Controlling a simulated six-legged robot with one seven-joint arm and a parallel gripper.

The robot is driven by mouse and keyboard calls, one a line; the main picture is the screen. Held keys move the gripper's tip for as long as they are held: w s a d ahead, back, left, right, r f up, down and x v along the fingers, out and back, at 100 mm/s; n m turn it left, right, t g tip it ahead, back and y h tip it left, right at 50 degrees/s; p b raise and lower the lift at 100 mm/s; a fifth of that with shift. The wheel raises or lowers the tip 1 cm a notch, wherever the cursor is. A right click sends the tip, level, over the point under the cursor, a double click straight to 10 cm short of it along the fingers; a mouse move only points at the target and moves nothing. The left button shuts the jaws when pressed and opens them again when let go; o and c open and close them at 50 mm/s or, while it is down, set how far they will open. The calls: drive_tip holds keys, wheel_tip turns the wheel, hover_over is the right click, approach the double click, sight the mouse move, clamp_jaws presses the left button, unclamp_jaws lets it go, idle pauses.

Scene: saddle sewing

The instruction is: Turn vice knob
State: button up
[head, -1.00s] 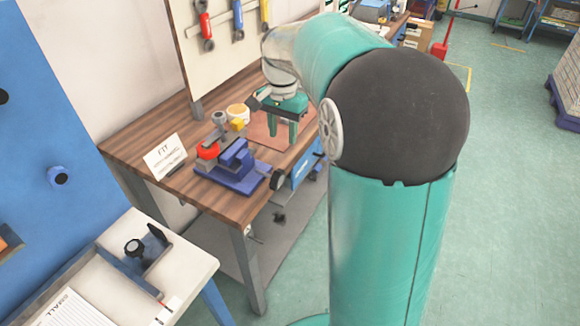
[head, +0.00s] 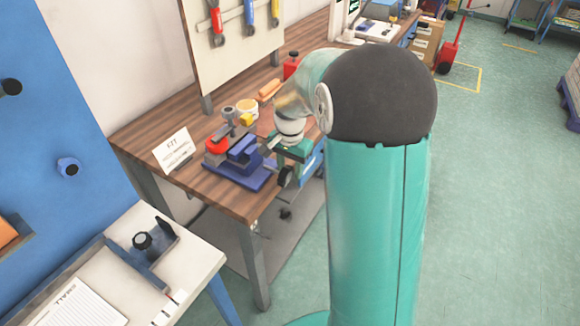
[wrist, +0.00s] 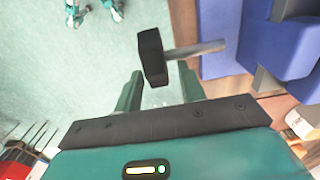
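The blue vice (head: 238,167) stands at the front edge of the wooden workbench. Its black knob (head: 286,176) sticks out past the bench edge on a metal shaft. In the wrist view the knob (wrist: 152,57) and shaft (wrist: 196,50) are seen from above, with the vice body (wrist: 222,38) at right. My teal gripper (head: 292,150) is beside the vice, close to the knob. In the wrist view my gripper (wrist: 161,72) has its fingers apart. The knob's lower part appears between them, with gaps on both sides; I cannot tell the depth.
A red-topped device (head: 216,145), a white sign (head: 173,148) and a yellow-filled cup (head: 246,106) sit on the bench. A tool board (head: 235,55) rises behind. A white side table (head: 190,262) stands at front left. Floor at right is open.

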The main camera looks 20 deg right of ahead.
sight(282, 173)
clamp_jaws()
drive_tip(key=shift+h, duration=0.3)
drive_tip(key=shift+s+a+r+t+h, duration=0.1)
drive_tip(key=shift+a+r+t+h, duration=0.1)
drive_tip(key=shift+t+h, duration=0.35)
drive_tip(key=shift+s+a+r+t+h, duration=0.1)
drive_tip(key=shift+a+t+h, duration=0.05)
drive_tip(key=shift+t+h, duration=0.35)
drive_tip(key=t+h, duration=0.1)
drive_tip(key=h, duration=0.1)
drive_tip(key=t+h, duration=0.1)
drive_tip(key=shift+s+a+r+h, duration=0.15)
drive_tip(key=shift+a+r+h, duration=0.05)
drive_tip(key=shift+a+h, duration=0.15)
drive_tip(key=h, duration=0.1)
drive_tip(key=t+h, duration=0.1)
drive_tip(key=t, duration=0.1)
drive_tip(key=shift+s+a+h, duration=0.25)
drive_tip(key=shift+a+h, duration=0.1)
drive_tip(key=shift+h, duration=0.05)
drive_tip(key=h, duration=0.1)
drive_tip(key=t+h, duration=0.2)
drive_tip(key=shift+s+a, duration=0.25)
drive_tip(key=shift+a, duration=0.05)
drive_tip(key=shift+t+h, duration=0.25)
drive_tip(key=shift+h, duration=0.05)
